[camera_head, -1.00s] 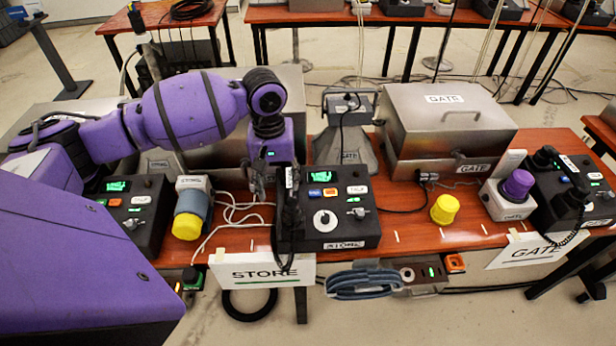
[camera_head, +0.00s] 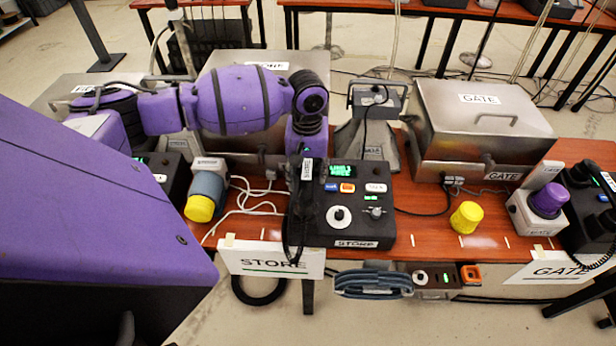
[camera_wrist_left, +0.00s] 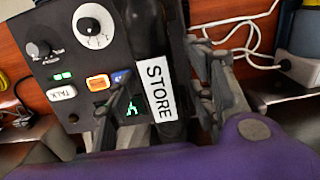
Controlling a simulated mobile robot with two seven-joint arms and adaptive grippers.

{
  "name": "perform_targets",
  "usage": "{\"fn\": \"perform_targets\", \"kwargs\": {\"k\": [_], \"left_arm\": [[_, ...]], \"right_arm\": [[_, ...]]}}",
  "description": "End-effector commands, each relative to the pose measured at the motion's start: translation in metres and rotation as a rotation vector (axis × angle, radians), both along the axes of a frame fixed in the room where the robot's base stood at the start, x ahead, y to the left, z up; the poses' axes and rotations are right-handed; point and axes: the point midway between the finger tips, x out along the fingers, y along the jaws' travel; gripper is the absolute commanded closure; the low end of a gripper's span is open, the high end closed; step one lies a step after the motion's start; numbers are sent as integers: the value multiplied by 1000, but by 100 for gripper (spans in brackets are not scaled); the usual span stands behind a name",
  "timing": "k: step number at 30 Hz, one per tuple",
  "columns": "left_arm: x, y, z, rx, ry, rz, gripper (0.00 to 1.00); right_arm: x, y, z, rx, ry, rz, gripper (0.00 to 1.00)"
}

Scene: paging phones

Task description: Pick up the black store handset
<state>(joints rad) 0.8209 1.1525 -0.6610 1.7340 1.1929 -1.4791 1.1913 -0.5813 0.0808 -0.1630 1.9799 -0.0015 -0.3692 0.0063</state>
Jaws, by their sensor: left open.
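The black store handset (camera_head: 302,208) lies upright along the left edge of the black store phone unit (camera_head: 340,228). A white STORE label marks its far end, and its coiled cord hangs over the table's front edge. In the left wrist view the handset (camera_wrist_left: 147,28) runs between my two finger assemblies. My left gripper (camera_head: 305,155) is over the labelled far end, open, with one finger on each side of the handset. In the left wrist view the gripper (camera_wrist_left: 162,75) shows gaps beside the handset; contact cannot be told. My right gripper is out of view.
A metal GATE box (camera_head: 480,130) stands behind, with a yellow knob (camera_head: 467,217) on the table. The gate phone (camera_head: 590,205) is at the right.

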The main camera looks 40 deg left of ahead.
Motion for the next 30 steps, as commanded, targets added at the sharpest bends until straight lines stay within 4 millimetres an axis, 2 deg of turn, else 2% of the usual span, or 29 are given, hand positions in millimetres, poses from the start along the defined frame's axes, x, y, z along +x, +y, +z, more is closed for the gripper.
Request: {"fn": "perform_targets", "kwargs": {"k": [5, 6, 17, 26, 30], "left_arm": [[1, 0, 0, 0, -2, 0, 50], [0, 0, 0, 0, -2, 0, 53], [0, 0, 0, 0, -2, 0, 100], [1, 0, 2, 0, -4, 0, 100], [1, 0, 9, 0, -5, 0, 100]], "right_arm": [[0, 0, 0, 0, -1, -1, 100], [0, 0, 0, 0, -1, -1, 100], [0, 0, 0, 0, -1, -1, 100], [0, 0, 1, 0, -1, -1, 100], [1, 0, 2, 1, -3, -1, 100]]}}
